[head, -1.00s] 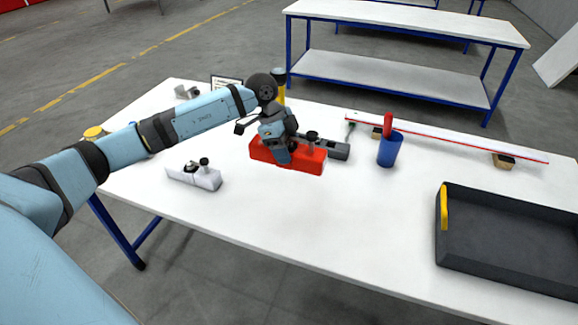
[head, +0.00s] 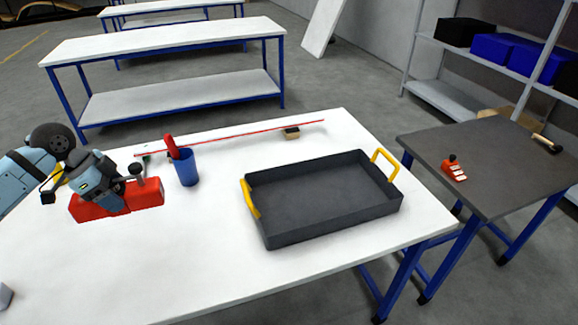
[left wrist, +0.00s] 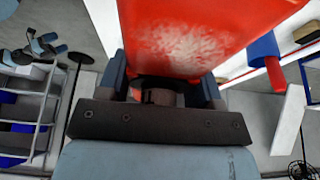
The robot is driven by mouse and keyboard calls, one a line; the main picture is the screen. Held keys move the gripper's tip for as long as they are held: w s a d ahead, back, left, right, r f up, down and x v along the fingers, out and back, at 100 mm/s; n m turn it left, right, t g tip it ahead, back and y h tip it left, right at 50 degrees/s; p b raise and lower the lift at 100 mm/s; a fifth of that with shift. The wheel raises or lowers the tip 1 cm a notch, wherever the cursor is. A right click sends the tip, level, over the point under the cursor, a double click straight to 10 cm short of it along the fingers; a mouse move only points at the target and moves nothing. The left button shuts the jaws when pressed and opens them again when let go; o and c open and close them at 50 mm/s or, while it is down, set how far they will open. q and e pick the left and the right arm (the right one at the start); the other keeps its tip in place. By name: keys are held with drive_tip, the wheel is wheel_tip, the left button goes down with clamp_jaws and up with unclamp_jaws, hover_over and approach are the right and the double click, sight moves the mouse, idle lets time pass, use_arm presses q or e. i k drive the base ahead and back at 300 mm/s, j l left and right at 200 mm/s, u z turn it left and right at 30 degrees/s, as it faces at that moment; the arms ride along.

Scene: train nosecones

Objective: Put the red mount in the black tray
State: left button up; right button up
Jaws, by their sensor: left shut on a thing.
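The red mount (head: 146,194) is a long red block with a black knob on top, at the left of the white table in the head view. My left gripper (head: 112,197) comes down over it and is shut on it. In the left wrist view the red mount (left wrist: 185,35) fills the upper middle, between the fingers. I cannot tell whether its underside touches the table. The black tray (head: 322,222), with yellow handles, lies on the right part of the same table, apart from the mount. Its visible inside is empty. My right gripper is not in view.
A blue cup (head: 187,167) with a red item stands between the mount and the tray, towards the back. A long red-edged strip (head: 235,137) runs along the back. A grey side table (head: 490,165) holds a small red-and-white object (head: 454,169).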

sight(313, 188)
drive_tip(key=i+l+z, duration=0.1)
drive_tip(key=l, duration=0.3)
drive_tip(key=i+l+z, duration=0.25)
drive_tip(key=i+l, duration=0.2)
drive_tip(key=l, duration=0.25)
drive_tip(key=i+l+z, duration=0.15)
drive_tip(key=l, duration=0.2)
drive_tip(key=i, duration=0.05)
